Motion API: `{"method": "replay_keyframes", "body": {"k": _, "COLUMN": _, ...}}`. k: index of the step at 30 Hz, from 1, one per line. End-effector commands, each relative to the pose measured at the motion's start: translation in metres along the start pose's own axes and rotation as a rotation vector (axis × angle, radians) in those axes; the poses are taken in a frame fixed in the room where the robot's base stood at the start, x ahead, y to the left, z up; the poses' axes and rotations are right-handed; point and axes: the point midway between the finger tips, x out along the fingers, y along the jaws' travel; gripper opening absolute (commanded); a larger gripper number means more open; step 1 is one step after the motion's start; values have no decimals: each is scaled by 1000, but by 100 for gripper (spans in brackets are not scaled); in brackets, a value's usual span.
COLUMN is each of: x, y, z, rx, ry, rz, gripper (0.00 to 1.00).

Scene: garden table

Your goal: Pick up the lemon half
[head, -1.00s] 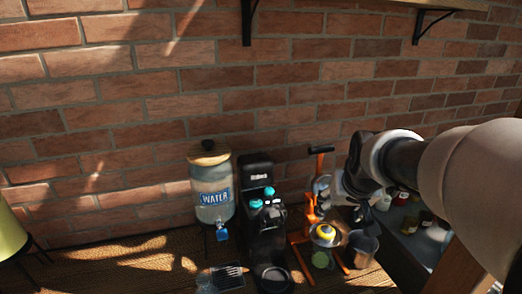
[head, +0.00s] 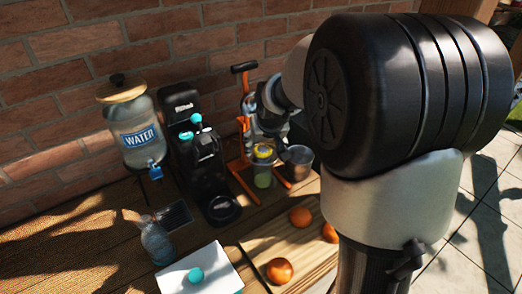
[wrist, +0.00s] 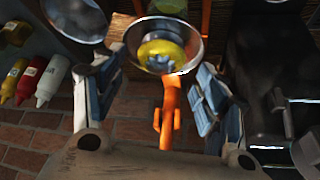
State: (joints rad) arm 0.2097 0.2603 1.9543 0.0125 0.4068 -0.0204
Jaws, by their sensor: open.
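The yellow lemon half (head: 263,151) sits in the metal bowl of an orange hand juicer (head: 246,125). In the wrist view the lemon half (wrist: 157,49) lies inside the round silver bowl (wrist: 192,52), with a grey fluted part of the juicer over its middle. My gripper (wrist: 150,92) is open and empty, its two fingers spread left and right below the bowl in that view. In the head view my gripper (head: 277,130) is right beside the juicer, partly hidden by my arm; contact cannot be told.
A metal cup (head: 298,160) stands close right of the juicer, and a black coffee machine (head: 187,145) close left. A glass (head: 262,177) is under the bowl. Oranges (head: 279,270) lie on a wooden board (head: 262,241) in front. Sauce bottles (wrist: 52,80) show in the wrist view.

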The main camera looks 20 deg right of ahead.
Motion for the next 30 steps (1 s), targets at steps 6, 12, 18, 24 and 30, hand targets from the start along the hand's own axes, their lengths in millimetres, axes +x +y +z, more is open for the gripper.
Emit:
{"method": "replay_keyframes", "body": {"k": 6, "x": 13, "y": 0, "z": 0, "rx": 0, "ry": 1, "rz": 0, "gripper": 66}}
{"method": "replay_keyframes", "body": {"k": 12, "x": 12, "y": 0, "z": 0, "rx": 0, "ry": 1, "rz": 0, "gripper": 59}}
{"method": "replay_keyframes", "body": {"k": 18, "x": 12, "y": 0, "z": 0, "rx": 1, "ry": 1, "rz": 0, "gripper": 46}}
{"method": "replay_keyframes", "body": {"k": 24, "x": 12, "y": 0, "z": 0, "rx": 1, "ry": 1, "rz": 0, "gripper": 33}}
{"method": "replay_keyframes", "body": {"k": 30, "x": 12, "y": 0, "z": 0, "rx": 1, "ry": 1, "rz": 0, "gripper": 19}}
